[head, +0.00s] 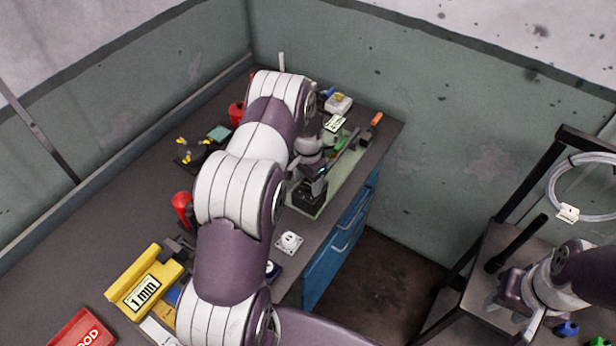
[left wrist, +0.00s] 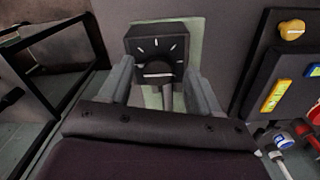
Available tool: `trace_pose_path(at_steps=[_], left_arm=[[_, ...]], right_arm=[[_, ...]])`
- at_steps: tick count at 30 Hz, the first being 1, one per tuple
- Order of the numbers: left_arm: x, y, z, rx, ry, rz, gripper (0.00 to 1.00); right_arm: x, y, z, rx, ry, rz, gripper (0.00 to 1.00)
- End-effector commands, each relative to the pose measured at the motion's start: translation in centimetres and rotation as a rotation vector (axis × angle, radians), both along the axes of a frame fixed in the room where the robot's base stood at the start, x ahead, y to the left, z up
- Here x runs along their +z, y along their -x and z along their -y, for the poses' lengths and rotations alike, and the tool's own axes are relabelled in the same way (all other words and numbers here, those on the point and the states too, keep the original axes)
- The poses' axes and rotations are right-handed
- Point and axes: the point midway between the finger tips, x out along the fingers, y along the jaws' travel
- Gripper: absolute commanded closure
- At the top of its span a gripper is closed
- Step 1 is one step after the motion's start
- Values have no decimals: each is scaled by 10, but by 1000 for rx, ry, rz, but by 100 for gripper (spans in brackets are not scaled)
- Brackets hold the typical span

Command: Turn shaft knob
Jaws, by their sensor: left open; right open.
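A black box with white tick marks (left wrist: 155,42) stands on a pale green mat in the left wrist view; a dark shaft knob (left wrist: 158,69) with a pale line is on its near face. My left gripper (left wrist: 160,78) is open, with one finger on each side of the knob. Whether the fingers touch it I cannot tell. In the head view the black box (head: 314,192) is at the bench's right side, partly hidden by my left gripper (head: 312,172). My right gripper (head: 497,297) is open at the lower right, away from the bench.
A yellow timer marked "1 min" (head: 143,287), a red box (head: 82,329) and a white round part (head: 289,242) lie on the bench. Blue drawers (head: 340,238) are under its right edge. A black-framed rack (head: 478,250) stands at the right. My left arm hides the bench's middle.

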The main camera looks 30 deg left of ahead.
Motion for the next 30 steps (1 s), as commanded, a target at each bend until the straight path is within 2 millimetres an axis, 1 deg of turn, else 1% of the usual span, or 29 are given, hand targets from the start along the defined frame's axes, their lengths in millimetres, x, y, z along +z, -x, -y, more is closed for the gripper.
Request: trace_pose_path(at_steps=[3,9,11,12,14,15,23,30], left_arm=[[-4,0,0,0,-1,1,37],[-5,0,0,0,-1,1,37],[-4,0,0,0,-1,1,57],[-4,0,0,0,-1,1,70],[-4,0,0,0,-1,1,90],[-4,0,0,0,-1,1,94],[-4,-1,0,19,-1,3,93],[-6,-2,0,130,-1,4,94]], right_arm=[[1,0,0,0,0,0,57],[1,0,0,0,0,0,57],[1,0,0,0,0,0,57],[1,0,0,0,0,0,57],[1,0,0,0,0,0,57],[1,0,0,0,0,0,57],[-1,0,0,0,0,0,57],[-11,0,0,0,0,0,57]])
